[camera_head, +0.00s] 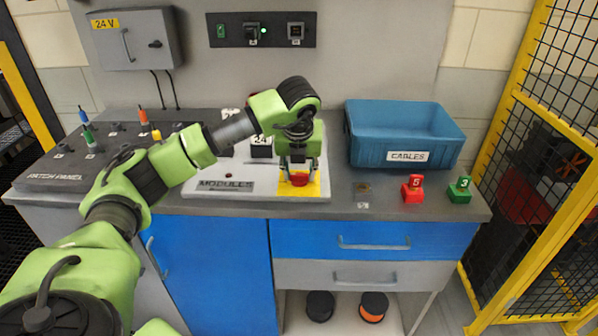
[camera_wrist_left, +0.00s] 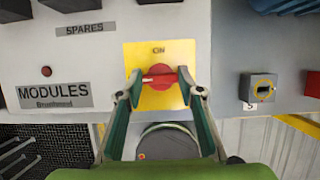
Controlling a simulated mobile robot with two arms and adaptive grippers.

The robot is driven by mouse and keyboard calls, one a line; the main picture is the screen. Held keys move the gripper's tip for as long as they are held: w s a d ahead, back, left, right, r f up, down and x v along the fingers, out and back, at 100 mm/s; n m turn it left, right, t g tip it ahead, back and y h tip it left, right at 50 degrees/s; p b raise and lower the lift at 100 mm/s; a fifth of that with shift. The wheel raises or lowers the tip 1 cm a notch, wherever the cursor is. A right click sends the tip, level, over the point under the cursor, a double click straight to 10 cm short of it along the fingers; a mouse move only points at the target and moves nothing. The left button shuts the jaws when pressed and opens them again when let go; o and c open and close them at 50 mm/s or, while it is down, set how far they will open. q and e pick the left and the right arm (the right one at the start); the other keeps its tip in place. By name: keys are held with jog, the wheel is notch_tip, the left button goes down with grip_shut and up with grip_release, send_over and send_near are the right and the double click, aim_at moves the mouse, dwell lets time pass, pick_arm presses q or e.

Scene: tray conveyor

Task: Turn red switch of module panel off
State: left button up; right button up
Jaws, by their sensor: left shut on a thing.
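The red switch (camera_wrist_left: 160,77) is a round rotary knob on a yellow plate (camera_wrist_left: 138,56) marked "ON" at the top. In the wrist view its handle lies about level, left to right. My left gripper (camera_wrist_left: 164,92) has one finger on each side of the knob and is shut on it. In the head view the red switch (camera_head: 299,179) shows between the fingertips of my left gripper (camera_head: 299,172), at the front right of the white module panel (camera_head: 230,198) labelled "MODULES". My left arm hides part of the panel's back. My right gripper is not in view.
A blue "CABLES" bin (camera_head: 405,155) stands right of the panel. A red block (camera_head: 412,190) and a green block (camera_head: 459,190) sit at the bench's right end. The patch panel (camera_head: 60,180) with upright plugs is at the left. A yellow mesh fence (camera_head: 535,170) bounds the right.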

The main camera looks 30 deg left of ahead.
pick_arm(q)
jog(key=o, duration=1.1)
jog(key=shift+r, duration=0.15)
jog(key=v, duration=1.1)
jog(key=shift+s+d+r, duration=0.1)
jog(key=shift+s+r, duration=0.05)
jog(key=shift+r, duration=0.2)
